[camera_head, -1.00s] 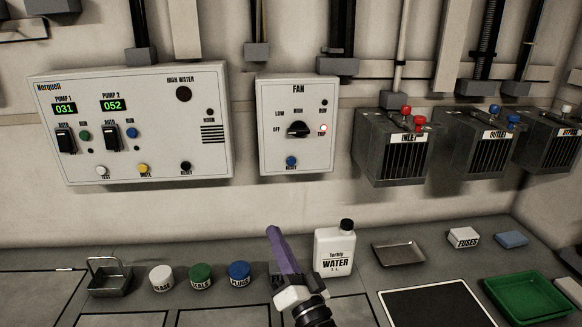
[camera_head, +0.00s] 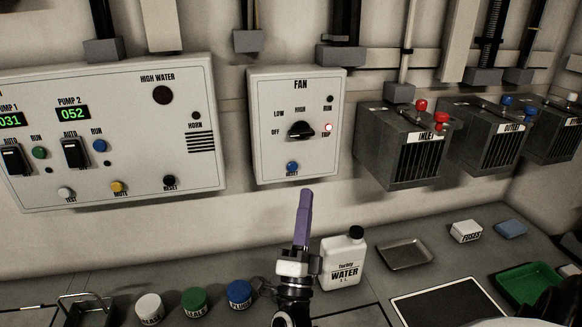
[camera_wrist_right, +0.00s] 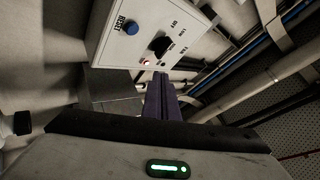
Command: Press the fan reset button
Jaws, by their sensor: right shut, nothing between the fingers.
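The fan panel (camera_head: 297,125) is a pale box on the wall with a black rotary switch (camera_head: 301,130) and a lit red trip lamp (camera_head: 327,128). My right gripper (camera_head: 305,194) has purple fingers, shut and empty, pointing up just below the panel, apart from the button. In the right wrist view the shut fingers (camera_wrist_right: 162,82) point toward the panel, and the blue button (camera_wrist_right: 132,28) is up and left of them. My left gripper is not in view.
A white water bottle (camera_head: 343,262) stands close to the right of my right gripper. White, green and blue (camera_head: 239,294) tubs stand to its left. The Norquell pump panel (camera_head: 115,130) is left of the fan panel, the inlet box (camera_head: 400,150) right. The wall below the panel is clear.

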